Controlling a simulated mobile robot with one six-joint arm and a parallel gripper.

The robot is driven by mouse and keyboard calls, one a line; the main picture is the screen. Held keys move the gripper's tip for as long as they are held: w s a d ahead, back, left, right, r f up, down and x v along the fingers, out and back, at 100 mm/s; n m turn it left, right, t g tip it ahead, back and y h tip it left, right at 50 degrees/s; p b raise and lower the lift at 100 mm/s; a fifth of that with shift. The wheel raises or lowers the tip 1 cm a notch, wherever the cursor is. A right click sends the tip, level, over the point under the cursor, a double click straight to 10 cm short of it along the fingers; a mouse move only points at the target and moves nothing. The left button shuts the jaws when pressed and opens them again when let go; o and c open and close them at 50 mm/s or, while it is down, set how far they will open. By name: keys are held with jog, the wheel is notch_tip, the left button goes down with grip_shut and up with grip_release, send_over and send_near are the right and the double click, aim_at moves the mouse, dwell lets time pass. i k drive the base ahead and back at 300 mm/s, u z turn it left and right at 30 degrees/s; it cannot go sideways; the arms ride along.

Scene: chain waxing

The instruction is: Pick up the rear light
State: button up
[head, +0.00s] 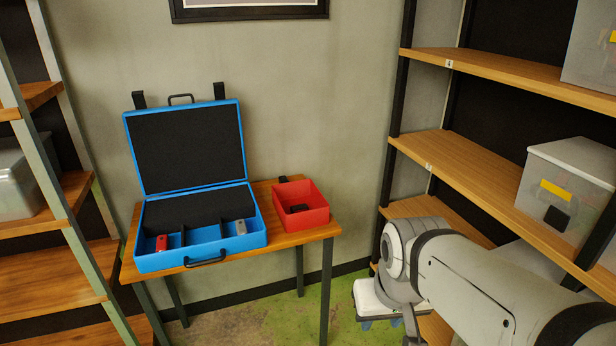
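A small red object (162,243), which looks like the rear light, sits in the left front compartment of the open blue case (157,263). A small grey object (240,227) sits in the right front compartment of the same case. The case stands on a small wooden table (283,240) with its lid raised against the wall. My arm fills the lower right of the head view, well to the right of the table. My gripper is not in view, so its state is hidden.
A red open bin (314,218) with a black item (298,209) inside stands right of the case. Wooden shelves flank the table, with clear boxes on the right ones (575,190). A white object (371,298) is low beside my arm.

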aim_at(295, 209)
jog(key=z, duration=0.15)
jog(key=i, duration=1.6)
jog(key=u, duration=0.65)
jog(key=k, duration=0.65)
jog(key=u, duration=0.15)
jog(key=i, duration=0.75)
jog(key=z, duration=0.15)
